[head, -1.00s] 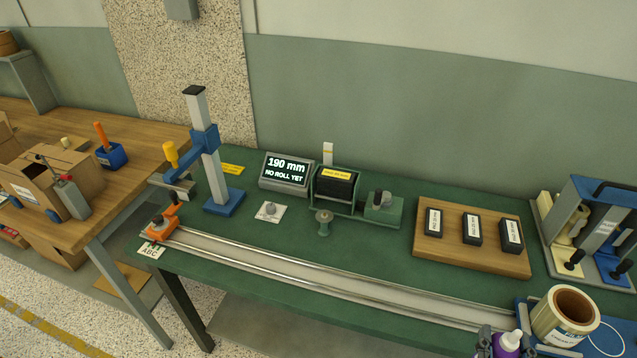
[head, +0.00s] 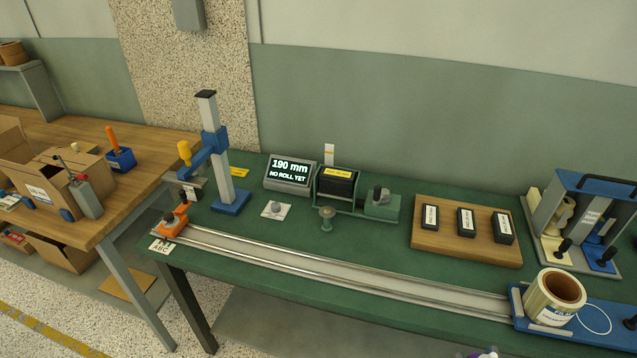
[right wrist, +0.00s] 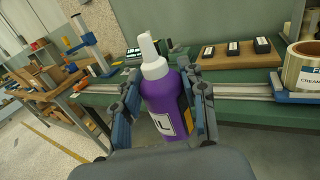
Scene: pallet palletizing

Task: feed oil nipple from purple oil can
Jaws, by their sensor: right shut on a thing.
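The purple oil can (right wrist: 163,103) has a white cap and a white nozzle and stands nearly upright in the right wrist view. My right gripper (right wrist: 162,100) is shut on its body, with a finger on each side. In the head view only the can's pale tip (head: 487,354) shows at the bottom edge. I cannot tell for certain which part is the oil nipple. A small grey knob on a white plate (head: 276,209) sits on the green bench, in front of the display. My left gripper is in neither view.
The green bench (head: 390,250) carries a long rail (head: 340,264), a display reading "190 mm NO ROLL YET" (head: 290,172), a green roller fixture (head: 350,197), a blue post stand (head: 218,160) and a wooden block tray (head: 465,250). A film roll (head: 553,297) stands at the right end.

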